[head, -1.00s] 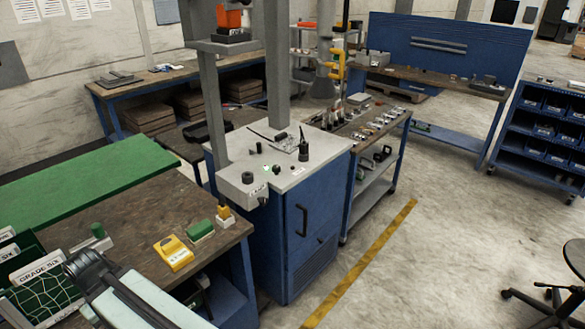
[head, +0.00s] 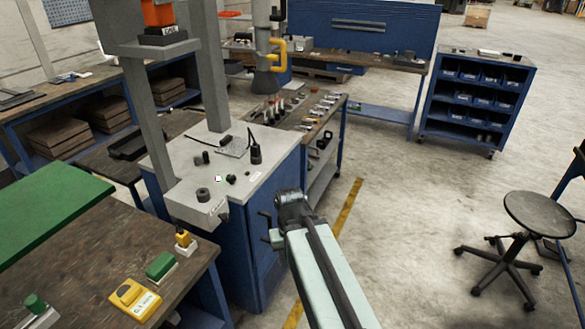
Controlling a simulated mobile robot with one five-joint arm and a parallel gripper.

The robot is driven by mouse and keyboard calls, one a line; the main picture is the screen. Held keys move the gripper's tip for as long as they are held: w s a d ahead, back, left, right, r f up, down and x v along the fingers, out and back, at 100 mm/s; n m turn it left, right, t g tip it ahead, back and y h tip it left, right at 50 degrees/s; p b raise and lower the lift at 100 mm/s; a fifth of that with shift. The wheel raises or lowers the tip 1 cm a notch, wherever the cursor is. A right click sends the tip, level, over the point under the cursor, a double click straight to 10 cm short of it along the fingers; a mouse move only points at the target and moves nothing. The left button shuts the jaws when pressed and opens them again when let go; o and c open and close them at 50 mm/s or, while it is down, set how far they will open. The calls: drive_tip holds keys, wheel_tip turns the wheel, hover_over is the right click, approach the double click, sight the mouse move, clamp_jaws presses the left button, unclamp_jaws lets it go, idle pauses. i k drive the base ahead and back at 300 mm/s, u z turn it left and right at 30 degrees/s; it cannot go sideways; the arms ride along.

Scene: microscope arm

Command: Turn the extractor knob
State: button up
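I cannot tell for sure which part is the extractor knob. A grey cone-shaped hood with a yellow handle (head: 279,50) hangs behind the blue cabinet (head: 240,262). The cabinet's light top carries a grey control box (head: 183,205) at its front left. A dark round knob (head: 203,194) sits on the box, and a small dark part (head: 224,214) shows on its front face beside a label. My gripper (head: 280,218) is in front of the cabinet's right side, below the top and apart from the knobs.
A wooden bench (head: 95,262) with yellow and green blocks is at the lower left. A tool cart (head: 325,125) stands behind the cabinet. Open floor (head: 405,215) lies to the right, with a stool (head: 540,217) and a blue bin rack (head: 478,100).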

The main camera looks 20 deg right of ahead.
sight(230, 178)
drive_tip(key=z, duration=1.4)
drive_tip(key=k, duration=1.75)
drive_tip(key=u, duration=1.15)
drive_tip(key=i, duration=1.7)
drive_tip(key=z, duration=0.1)
